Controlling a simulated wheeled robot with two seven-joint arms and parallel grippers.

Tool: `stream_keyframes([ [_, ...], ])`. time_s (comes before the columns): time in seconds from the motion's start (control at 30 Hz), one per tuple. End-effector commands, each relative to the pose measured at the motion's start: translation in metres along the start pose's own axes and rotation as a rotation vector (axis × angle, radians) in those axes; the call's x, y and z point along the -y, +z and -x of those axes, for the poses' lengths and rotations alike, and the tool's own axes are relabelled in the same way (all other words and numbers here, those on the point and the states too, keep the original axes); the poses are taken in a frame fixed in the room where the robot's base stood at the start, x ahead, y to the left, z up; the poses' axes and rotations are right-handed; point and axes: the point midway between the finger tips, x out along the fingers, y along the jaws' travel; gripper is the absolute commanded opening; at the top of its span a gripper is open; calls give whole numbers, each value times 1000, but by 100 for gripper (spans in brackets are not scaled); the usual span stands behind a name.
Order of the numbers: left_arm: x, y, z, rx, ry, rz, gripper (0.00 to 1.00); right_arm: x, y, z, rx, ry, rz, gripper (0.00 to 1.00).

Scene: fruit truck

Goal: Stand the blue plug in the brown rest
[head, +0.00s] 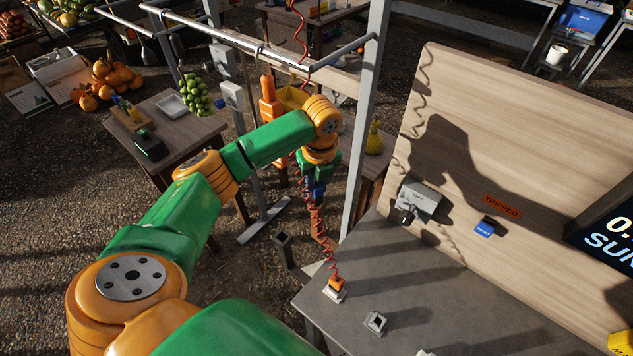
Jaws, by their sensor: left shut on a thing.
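My left arm reaches in from the left, and its gripper (318,178) points down beyond the left edge of the grey workbench. It is shut on the blue plug (317,190), a small blue piece showing below the jaws. The fingers and the plug are small and partly hidden by the wrist and the red cord. I cannot clearly make out the brown rest. My right gripper is not in view.
An orange plug (337,283) with a red coiled cord (314,220) stands on the grey workbench (420,290). A small grey socket (375,322) is beside it. A grey switch box (418,199) and a blue tag (485,229) are by the wooden panel (540,130). A metal post (366,120) rises close to my gripper.

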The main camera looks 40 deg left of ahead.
Motion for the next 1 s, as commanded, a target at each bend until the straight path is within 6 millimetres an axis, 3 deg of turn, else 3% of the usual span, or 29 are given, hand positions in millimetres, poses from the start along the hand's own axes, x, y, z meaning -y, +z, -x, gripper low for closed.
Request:
stream_keyframes([
  [0.53, 0, -2, -14, 0, 0, 0, 0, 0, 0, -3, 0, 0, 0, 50],
  [0.57, 0, -2, -14, 0, 0, 0, 29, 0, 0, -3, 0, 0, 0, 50],
  [0.7, 0, -2, -14, 0, 0, 0, 62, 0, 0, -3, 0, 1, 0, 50],
  [1.0, 0, -1, -11, 1, -1, 0, 62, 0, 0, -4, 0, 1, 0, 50],
])
